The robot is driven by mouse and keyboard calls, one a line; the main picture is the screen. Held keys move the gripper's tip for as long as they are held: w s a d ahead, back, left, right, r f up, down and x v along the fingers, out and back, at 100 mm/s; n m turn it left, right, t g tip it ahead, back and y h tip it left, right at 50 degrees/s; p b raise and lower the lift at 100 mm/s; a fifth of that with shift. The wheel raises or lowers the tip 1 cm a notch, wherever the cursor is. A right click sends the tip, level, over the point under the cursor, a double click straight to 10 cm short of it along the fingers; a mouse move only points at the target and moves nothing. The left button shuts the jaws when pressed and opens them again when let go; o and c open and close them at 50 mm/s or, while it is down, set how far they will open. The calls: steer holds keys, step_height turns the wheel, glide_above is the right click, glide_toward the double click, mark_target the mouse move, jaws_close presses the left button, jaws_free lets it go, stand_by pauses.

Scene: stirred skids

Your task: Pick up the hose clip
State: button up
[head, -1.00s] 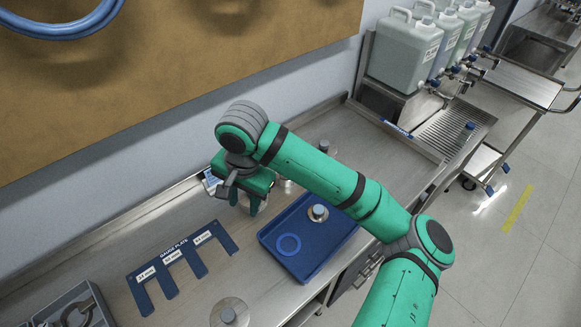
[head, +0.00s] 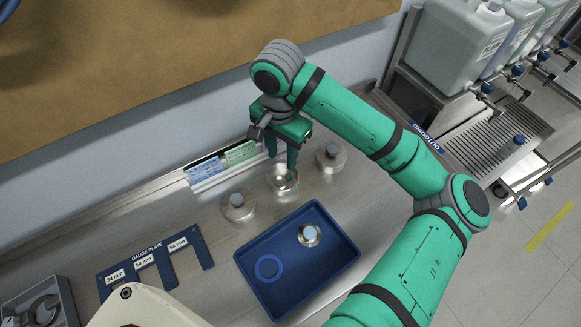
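I cannot pick out the hose clip with certainty. Dark curved, ring-like pieces (head: 42,309) that may be clips lie in the grey bin at the lower left of the head view. My gripper (head: 282,167) points down with its two fingers apart, at the back of the bench. Its fingertips are over or just at a round metal piece (head: 283,183), partly hidden by them; I cannot tell whether they touch it.
Similar round metal pieces stand at left (head: 238,207) and right (head: 331,157). A blue tray (head: 283,290) holds a blue ring and a metal fitting. A blue gauge plate (head: 155,262) lies left. Label cards (head: 222,164) stand behind; a wall rises at the back.

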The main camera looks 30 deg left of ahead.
mark_target(282, 179)
step_height(282, 179, down, 11)
steer(key=shift+w+a+r, duration=0.15)
steer(key=shift+a, duration=0.1)
steer(key=c, duration=0.8)
